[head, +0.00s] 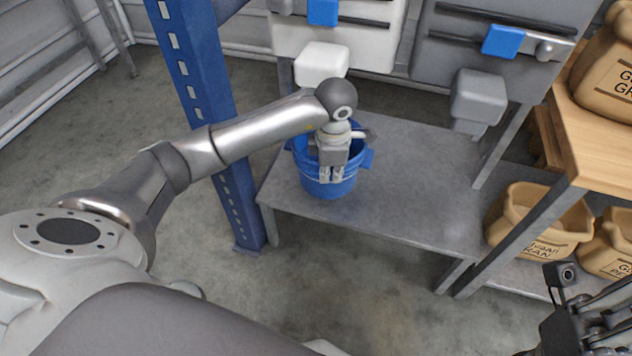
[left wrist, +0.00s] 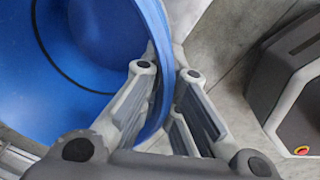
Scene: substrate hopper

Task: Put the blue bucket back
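The blue bucket (head: 328,183) stands upright on the grey table (head: 420,190), near its left end, below the white hopper. My left gripper (head: 331,178) points down at the bucket's near rim. In the left wrist view, the bucket (left wrist: 85,60) fills the upper left, and its rim runs between the two fingers of my left gripper (left wrist: 168,72). The fingers lie close on both sides of the wall and look shut on it. The inside of the bucket that shows is bare blue. My right gripper (head: 600,325) is only partly in view at the lower right; its fingers are unclear.
The white hopper (head: 322,62) and a grey hopper (head: 480,97) with blue parts stand over the table. A blue post (head: 205,90) rises left of the table. Brown sacks (head: 540,220) sit by a wooden shelf (head: 590,140) at right. The table's middle is clear.

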